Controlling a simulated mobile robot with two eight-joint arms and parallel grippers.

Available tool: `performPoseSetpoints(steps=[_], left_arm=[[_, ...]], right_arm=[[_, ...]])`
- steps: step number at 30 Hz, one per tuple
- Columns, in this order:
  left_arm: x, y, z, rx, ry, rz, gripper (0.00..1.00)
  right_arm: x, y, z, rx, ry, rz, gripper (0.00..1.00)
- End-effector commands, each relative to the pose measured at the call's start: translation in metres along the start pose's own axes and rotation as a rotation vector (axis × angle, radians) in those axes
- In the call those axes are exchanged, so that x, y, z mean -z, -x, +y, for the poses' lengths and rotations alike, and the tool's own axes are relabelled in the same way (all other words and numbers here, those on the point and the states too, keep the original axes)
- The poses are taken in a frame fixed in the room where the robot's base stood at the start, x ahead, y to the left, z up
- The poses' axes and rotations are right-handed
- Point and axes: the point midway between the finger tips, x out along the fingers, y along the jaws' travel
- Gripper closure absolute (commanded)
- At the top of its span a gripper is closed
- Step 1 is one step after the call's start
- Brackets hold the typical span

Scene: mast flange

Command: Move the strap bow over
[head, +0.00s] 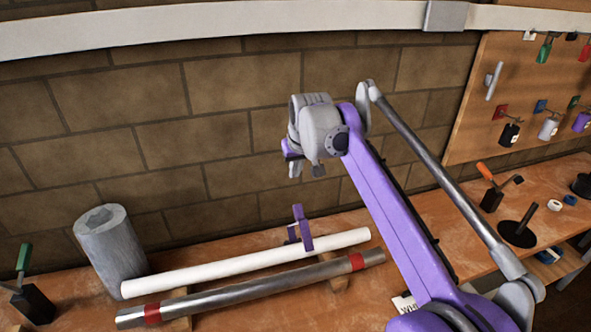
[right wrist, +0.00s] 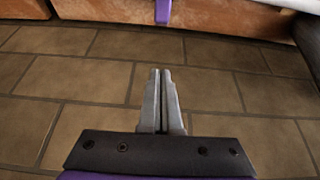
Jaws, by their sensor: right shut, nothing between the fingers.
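The strap bow appears to be the purple piece (head: 305,232) by the white tube (head: 250,262) in the head view. It stands up near the tube's right part; whether it straddles the tube or only touches it I cannot tell. A purple piece (right wrist: 162,12), likely the same bow, shows at the top edge of the right wrist view. My right gripper (right wrist: 161,73) is shut and empty, its two grey fingers together against a brick background. My left gripper is out of view.
A steel pipe with red bands (head: 250,290) lies in front of the tube on the wooden bench. A grey cylinder (head: 110,250) stands left, beside a green-handled tool (head: 24,260). The brick wall (head: 230,100) is behind. A pegboard (head: 530,80) and a black stand (head: 518,234) are right.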

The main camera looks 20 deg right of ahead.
Motion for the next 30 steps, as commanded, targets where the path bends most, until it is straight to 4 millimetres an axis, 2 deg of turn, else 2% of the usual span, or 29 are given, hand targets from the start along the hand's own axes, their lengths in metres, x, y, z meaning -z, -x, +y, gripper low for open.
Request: performPoseSetpoints(steps=[1, 3, 8, 12, 15, 30], left_arm=[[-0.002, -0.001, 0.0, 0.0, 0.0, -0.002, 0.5], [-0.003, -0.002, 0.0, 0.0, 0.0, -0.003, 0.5], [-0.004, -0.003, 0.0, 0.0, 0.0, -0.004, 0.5], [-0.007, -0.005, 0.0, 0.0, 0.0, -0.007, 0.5], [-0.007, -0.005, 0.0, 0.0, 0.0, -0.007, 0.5], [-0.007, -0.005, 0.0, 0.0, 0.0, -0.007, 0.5]], right_arm=[[-0.001, -0.014, 0.0, 0.0, 0.0, -0.001, 1.0], [-0.001, -0.029, 0.0, 0.001, -0.001, 0.0, 1.0], [0.0, -0.062, -0.001, 0.001, -0.001, 0.0, 1.0], [-0.023, -0.065, -0.001, 0.001, -0.002, 0.0, 1.0], [-0.033, -0.067, -0.001, 0.001, -0.002, 0.0, 1.0], [-0.039, -0.069, -0.001, 0.001, -0.002, 0.002, 1.0]])
